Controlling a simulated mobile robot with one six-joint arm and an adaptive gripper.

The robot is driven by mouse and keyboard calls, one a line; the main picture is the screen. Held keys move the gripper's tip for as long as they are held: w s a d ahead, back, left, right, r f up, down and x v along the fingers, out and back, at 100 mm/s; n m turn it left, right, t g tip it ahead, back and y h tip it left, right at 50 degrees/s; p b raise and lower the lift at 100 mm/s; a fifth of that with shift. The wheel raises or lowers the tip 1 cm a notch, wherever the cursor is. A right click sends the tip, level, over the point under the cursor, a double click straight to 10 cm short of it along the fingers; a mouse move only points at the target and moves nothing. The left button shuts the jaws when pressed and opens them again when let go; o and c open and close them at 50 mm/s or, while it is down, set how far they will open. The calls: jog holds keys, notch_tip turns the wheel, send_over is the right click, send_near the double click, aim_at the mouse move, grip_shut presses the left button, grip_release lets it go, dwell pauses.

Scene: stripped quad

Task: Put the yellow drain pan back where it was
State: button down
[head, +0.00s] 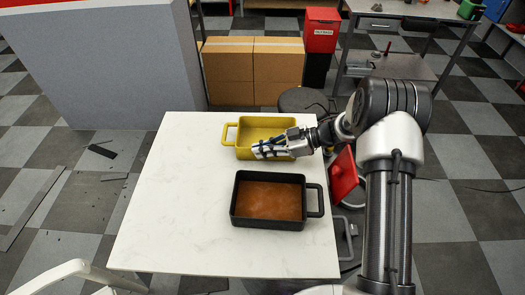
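The yellow drain pan (248,133) sits on the white table (160,205), near its far edge. It is upright, with a loop handle on its left side. My gripper (262,153) reaches in from the right and lies over the pan's near right part, hiding its right side and some of its near wall. Whether the fingers touch the pan or are closed on its wall cannot be told from this view.
A black pan (240,222) with brown contents stands on the table just in front of the yellow pan, its handle to the right. The table's left half is clear. Cardboard boxes (250,70), a red bin (321,30) and a dark round stool (300,101) stand beyond the table.

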jog(key=shift+r, duration=0.15)
jog(key=c, duration=2.3)
grip_release()
jog(key=shift+f, duration=0.2)
jog(key=o, duration=0.5)
jog(key=shift+d+r, duration=0.15)
jog(key=shift+r, duration=0.1)
jog(key=p+v, duration=0.2)
jog(key=v, duration=0.5)
jog(key=shift+d, duration=0.15)
